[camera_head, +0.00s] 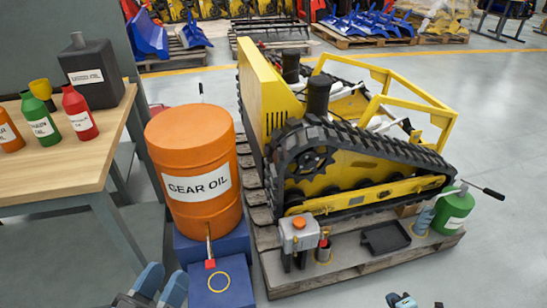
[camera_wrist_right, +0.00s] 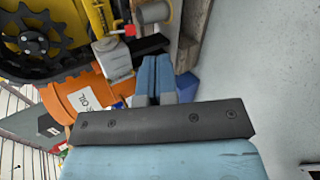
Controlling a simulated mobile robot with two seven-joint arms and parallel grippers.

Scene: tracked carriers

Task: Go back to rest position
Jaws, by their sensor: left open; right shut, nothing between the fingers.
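My left gripper (camera_head: 163,277) shows at the bottom edge of the head view, its two blue fingers apart and empty. It is in front of the blue stand, to the lower left of it. My right gripper (camera_wrist_right: 155,70) shows in the right wrist view with its blue fingers together and nothing between them. In the head view a small blue and dark part of mine (camera_head: 402,300) just shows at the bottom edge, right of centre; most of it is cut off.
A yellow tracked carrier (camera_head: 365,185) stands on a wooden pallet (camera_head: 365,272). An orange gear oil drum (camera_head: 192,140) stands on a blue stand (camera_head: 222,285). A wooden-topped bench (camera_head: 50,170) with bottles is at left. A green can (camera_head: 455,212) stands on the pallet's right end. Floor is clear at lower right.

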